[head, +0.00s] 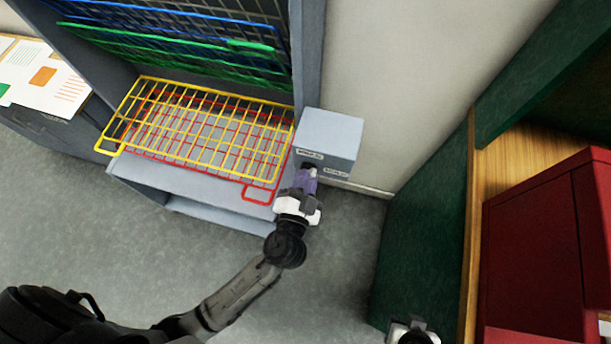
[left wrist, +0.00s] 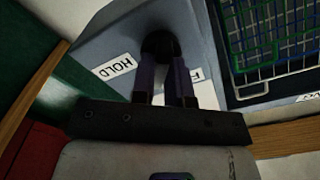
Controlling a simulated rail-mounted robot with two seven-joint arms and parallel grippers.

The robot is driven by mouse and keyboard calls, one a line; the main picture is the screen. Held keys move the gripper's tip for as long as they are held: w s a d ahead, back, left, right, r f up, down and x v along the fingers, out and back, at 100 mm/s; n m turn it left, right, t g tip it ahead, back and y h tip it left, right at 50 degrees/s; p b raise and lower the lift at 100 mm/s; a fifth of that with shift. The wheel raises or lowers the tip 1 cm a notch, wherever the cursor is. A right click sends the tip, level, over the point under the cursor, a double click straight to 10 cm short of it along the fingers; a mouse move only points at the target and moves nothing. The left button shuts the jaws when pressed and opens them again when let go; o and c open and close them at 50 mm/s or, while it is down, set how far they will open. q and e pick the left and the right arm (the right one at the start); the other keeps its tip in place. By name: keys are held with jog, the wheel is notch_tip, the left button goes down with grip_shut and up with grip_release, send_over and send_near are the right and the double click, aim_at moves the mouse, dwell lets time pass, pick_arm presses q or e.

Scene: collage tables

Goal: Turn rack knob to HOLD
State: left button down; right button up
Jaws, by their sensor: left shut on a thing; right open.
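A grey box (head: 331,135) is fixed beside the rack, with two small white labels on its front that are too small to read in the head view. My left gripper (head: 307,180) is at this front, its purple fingers shut on the dark knob. In the left wrist view the round black knob (left wrist: 160,44) sits between the fingertips of the left gripper (left wrist: 163,68). The HOLD label (left wrist: 118,66) is left of the knob; another label (left wrist: 204,88), partly hidden by a finger, is to the right. The knob's pointing direction is hidden. My right gripper (head: 413,328) is open at the bottom edge, partly cut off.
The grey rack (head: 185,170) holds yellow (head: 200,125), red (head: 258,193), green (head: 190,55) and blue wire shelves; the yellow and red ones stick out. A green panel (head: 420,235) and a red cabinet (head: 535,255) stand at right. Papers (head: 45,78) lie on a table at left.

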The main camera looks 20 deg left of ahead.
pick_arm(q)
jog(key=m+p, duration=0.1)
jog(key=m, duration=0.4)
jog(key=m+p, duration=0.2)
jog(key=m, duration=0.3)
jog(key=shift+d+f, duration=0.15)
jog(key=shift+m, duration=0.3)
dwell(0.3)
jog(key=c, duration=1.1)
grip_release()
